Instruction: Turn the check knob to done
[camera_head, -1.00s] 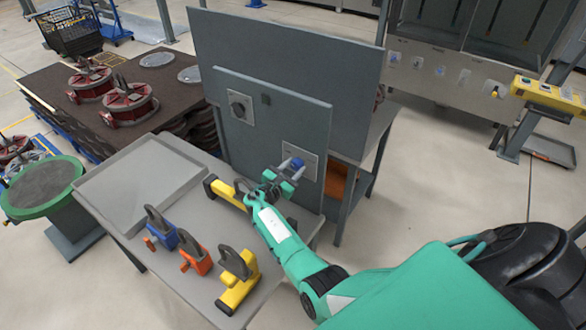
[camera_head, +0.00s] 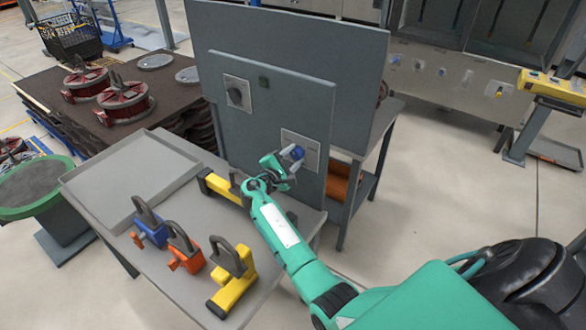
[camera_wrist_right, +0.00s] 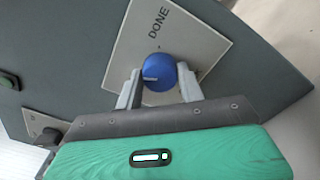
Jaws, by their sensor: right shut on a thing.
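The blue check knob (camera_head: 297,152) sits on a light plate (camera_head: 311,146) low on the right of the grey panel. In the right wrist view the knob (camera_wrist_right: 158,68) has a white mark pointing left, and the word DONE (camera_wrist_right: 158,24) is printed above it on the plate. My right gripper (camera_head: 289,160) is at the knob, with one finger on each side of it; the wrist view also shows this gripper (camera_wrist_right: 159,84) shut on the knob. My left gripper is not in view.
A second plate with a dark knob (camera_head: 236,95) is at the panel's upper left. On the table are an empty grey tray (camera_head: 160,205) and blue (camera_head: 150,230), orange (camera_head: 183,250) and yellow (camera_head: 233,285) hooked parts. Another yellow part (camera_head: 215,187) lies near my right gripper.

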